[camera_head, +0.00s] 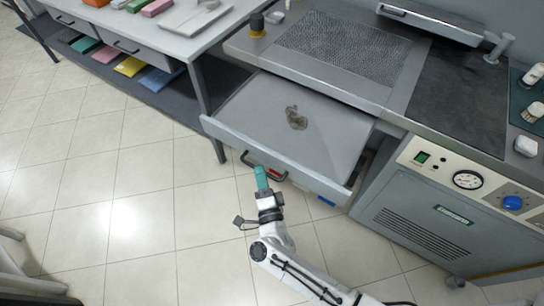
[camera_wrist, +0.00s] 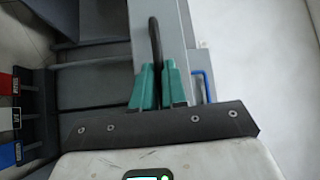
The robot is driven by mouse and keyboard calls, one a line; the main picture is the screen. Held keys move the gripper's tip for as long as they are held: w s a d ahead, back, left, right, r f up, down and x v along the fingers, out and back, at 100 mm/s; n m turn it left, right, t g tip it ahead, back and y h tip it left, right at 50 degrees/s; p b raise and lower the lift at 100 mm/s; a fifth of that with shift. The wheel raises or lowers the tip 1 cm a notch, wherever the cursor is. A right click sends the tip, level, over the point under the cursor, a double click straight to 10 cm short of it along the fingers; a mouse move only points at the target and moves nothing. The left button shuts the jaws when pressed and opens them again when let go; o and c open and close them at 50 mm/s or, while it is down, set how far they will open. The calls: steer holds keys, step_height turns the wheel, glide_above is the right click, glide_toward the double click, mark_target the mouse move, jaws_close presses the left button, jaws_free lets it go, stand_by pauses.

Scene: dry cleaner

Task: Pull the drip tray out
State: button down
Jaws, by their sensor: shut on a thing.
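The drip tray (camera_head: 255,105) is a wide, shallow grey drawer under the perforated work surface. It stands pulled out, with its inside open to view and a brown wet-looking patch (camera_head: 296,118) on its floor. A dark handle (camera_head: 250,159) with some red showing near it is on the tray's front panel. My gripper (camera_head: 261,170), with teal fingers, is at this handle. In the wrist view, the teal fingers (camera_wrist: 157,70) are shut on the dark handle bar (camera_wrist: 154,35), one finger on each side. The gripped part is hidden by the fingers.
The grey machine cabinet (camera_head: 415,215) with a gauge and a blue knob stands to the right. A table (camera_head: 170,38) with drawers and a shelf of folded coloured cloths stands at the left. The tiled floor (camera_head: 150,230) in front of the tray is clear.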

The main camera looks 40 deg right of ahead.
steer(key=shift+s+a, duration=0.2)
steer(key=shift+a, duration=0.3)
steer(key=shift+s+a, duration=0.15)
steer(key=shift+a, duration=0.3)
steer(key=c, duration=1.2)
jaws_free()
steer(key=shift+o, duration=0.2)
steer(key=b+v, duration=0.2)
steer(key=v, duration=0.8)
steer(key=shift+s, duration=0.35)
steer(key=shift+a, duration=0.15)
